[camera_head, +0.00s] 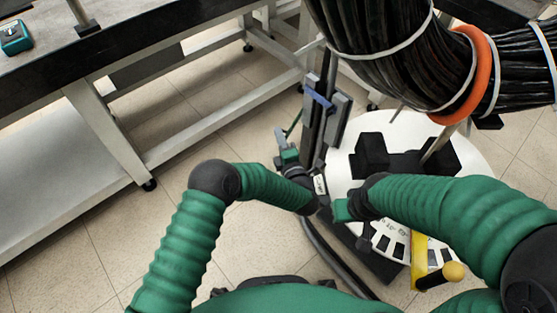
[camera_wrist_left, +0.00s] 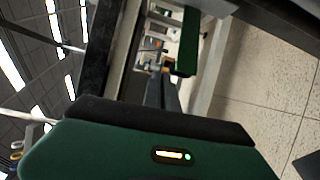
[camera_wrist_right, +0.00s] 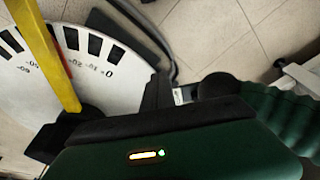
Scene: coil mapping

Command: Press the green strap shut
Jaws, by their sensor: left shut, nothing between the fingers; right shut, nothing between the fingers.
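No green strap can be made out for certain in these views. The thick black cable bundle (camera_head: 378,38) is at the upper right, with pale bands and an orange ring (camera_head: 478,75) around it. My left gripper (camera_head: 281,137) is below and left of the bundle, apart from it; its shut, empty fingers also show in the left wrist view (camera_wrist_left: 162,92). A dark green piece (camera_wrist_left: 187,50) shows beyond them; I cannot tell what it is. My right gripper is low over the round white plate (camera_head: 472,160); its fingers (camera_wrist_right: 157,92) are shut and empty in the right wrist view.
A dark upright post (camera_head: 318,115) stands beside my left gripper. A yellow bar (camera_wrist_right: 48,55) crosses the white plate, which has black marks and numbers. A dark-topped bench (camera_head: 130,45) with a pale lower shelf stands at the left.

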